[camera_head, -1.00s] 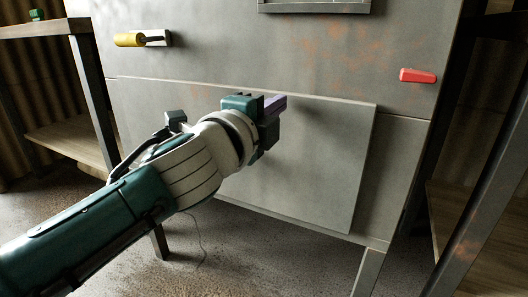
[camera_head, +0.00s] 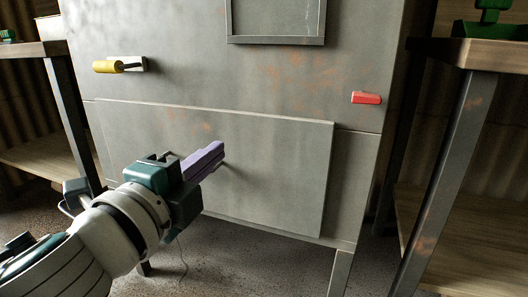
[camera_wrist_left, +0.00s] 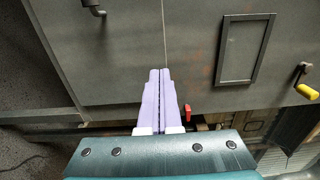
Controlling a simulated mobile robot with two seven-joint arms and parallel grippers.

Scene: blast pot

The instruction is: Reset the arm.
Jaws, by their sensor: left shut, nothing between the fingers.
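My left gripper (camera_head: 214,152) shows in the head view, in front of the lower panel of a grey metal cabinet. Its purple fingers are pressed together with nothing between them. The same shut fingers (camera_wrist_left: 157,75) show in the left wrist view, pointing toward the cabinet face. The lower panel (camera_head: 275,175) of the cabinet looks flush or nearly flush with the front. A small dark knob or handle on it is partly covered by the fingers. My right gripper is in neither view.
The cabinet front carries a yellow handle (camera_head: 108,66) at upper left, a red handle (camera_head: 366,98) at right and a framed window (camera_head: 277,20) above. Wooden shelf tables stand at the left (camera_head: 30,50) and right (camera_head: 475,53). A green object (camera_head: 490,22) sits on the right one.

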